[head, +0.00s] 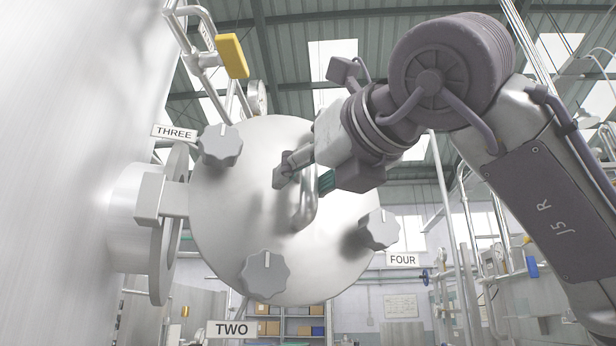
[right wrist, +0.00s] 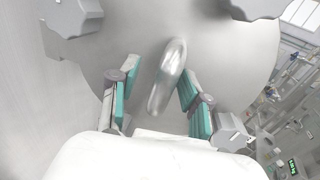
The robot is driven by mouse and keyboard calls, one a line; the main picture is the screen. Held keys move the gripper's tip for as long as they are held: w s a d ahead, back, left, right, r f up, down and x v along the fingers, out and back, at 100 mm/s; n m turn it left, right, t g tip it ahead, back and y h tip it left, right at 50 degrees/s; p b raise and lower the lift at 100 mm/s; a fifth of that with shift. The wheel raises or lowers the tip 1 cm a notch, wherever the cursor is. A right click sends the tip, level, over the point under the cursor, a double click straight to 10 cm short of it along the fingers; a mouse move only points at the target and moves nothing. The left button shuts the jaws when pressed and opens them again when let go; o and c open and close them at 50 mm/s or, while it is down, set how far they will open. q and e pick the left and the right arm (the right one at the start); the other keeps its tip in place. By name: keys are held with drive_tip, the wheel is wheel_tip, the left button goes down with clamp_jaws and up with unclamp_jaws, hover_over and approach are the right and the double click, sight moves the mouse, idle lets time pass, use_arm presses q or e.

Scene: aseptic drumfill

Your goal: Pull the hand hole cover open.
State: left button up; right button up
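The hand hole cover (head: 235,195) is a round, shiny metal disc in the middle of the head view. It stands swung out at an angle from the flanged port (head: 166,235) on the tank, joined by a hinge bracket (head: 160,197). Its bar handle (head: 305,208) also shows in the right wrist view (right wrist: 168,75). My right gripper (head: 304,178) is open in front of the cover. In the right wrist view its teal-padded fingers (right wrist: 160,98) stand apart on either side of the handle. Gaps show beside the handle. My left gripper is not in view.
Grey lobed knobs labelled THREE (head: 220,146), TWO (head: 265,275) and FOUR (head: 379,229) sit around the cover's rim. The large tank (head: 60,180) fills the left. A yellow-handled fitting (head: 231,56) is above the port. Open room lies right of the cover, below my right arm.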

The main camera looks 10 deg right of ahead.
drive_tip(key=shift+d, duration=0.1)
drive_tip(key=v, duration=1.2)
drive_tip(key=shift+w, duration=0.1)
